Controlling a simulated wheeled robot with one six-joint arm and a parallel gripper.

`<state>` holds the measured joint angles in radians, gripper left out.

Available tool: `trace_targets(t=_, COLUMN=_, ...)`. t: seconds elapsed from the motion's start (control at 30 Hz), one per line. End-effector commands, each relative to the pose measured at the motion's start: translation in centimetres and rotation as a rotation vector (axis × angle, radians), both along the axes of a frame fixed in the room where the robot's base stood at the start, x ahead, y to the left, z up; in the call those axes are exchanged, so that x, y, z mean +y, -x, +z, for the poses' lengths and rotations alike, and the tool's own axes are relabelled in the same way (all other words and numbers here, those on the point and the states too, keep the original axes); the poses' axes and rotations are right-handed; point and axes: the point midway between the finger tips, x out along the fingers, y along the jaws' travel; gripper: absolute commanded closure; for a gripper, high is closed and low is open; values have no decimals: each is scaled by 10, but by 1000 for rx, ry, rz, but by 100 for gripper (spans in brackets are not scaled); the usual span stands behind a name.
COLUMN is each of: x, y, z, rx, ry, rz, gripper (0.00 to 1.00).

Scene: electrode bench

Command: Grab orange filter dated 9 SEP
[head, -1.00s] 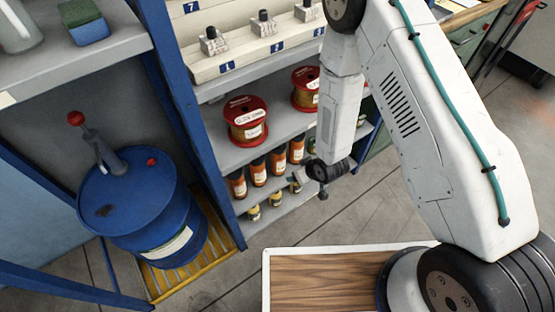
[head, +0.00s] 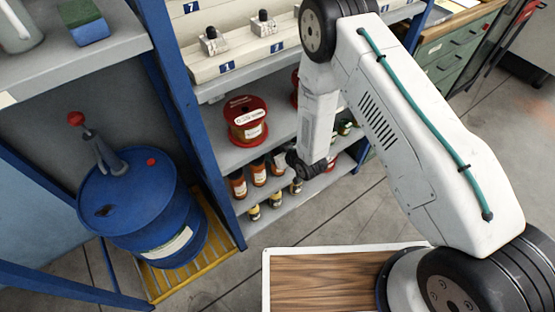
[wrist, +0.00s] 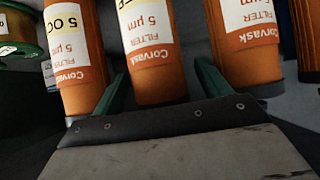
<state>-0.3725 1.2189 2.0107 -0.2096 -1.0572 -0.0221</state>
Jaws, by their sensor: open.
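Several orange filters stand in a row on a lower shelf; the head view shows one at the left end (head: 237,184) and another beside it (head: 258,172). In the wrist view, a middle orange filter (wrist: 150,65) stands between the green fingertips of my open gripper (wrist: 160,90). Its yellow date sticker is mostly cut off at the top, so I cannot read its date. The left filter (wrist: 75,75) has a yellow sticker with "5 OC" showing. The right filter (wrist: 245,50) shows no date. In the head view my wrist hides the fingers.
Small yellow-marked jars (head: 254,213) stand below the filters. A red-flanged spool (head: 246,121) sits on the shelf above. A blue drum (head: 140,215) stands left of the blue rack post (head: 190,120).

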Motion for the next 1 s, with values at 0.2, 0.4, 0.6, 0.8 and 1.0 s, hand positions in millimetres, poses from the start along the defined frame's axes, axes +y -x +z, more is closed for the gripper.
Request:
trace_targets(t=0.2, x=1, y=-1, z=-1, rx=1, ry=1, rz=0, gripper=23)
trace_targets(t=0.4, x=1, y=-1, z=-1, rx=1, ry=1, rz=0, gripper=73)
trace_targets(t=0.6, x=1, y=-1, z=0, rx=-1, ry=-1, rz=0, gripper=100)
trace_targets(t=0.8, x=1, y=-1, z=2, rx=-2, ry=-1, rz=0, gripper=100)
trace_targets(t=1.0, x=1, y=-2, z=17, rx=-3, ry=-1, rz=1, gripper=100)
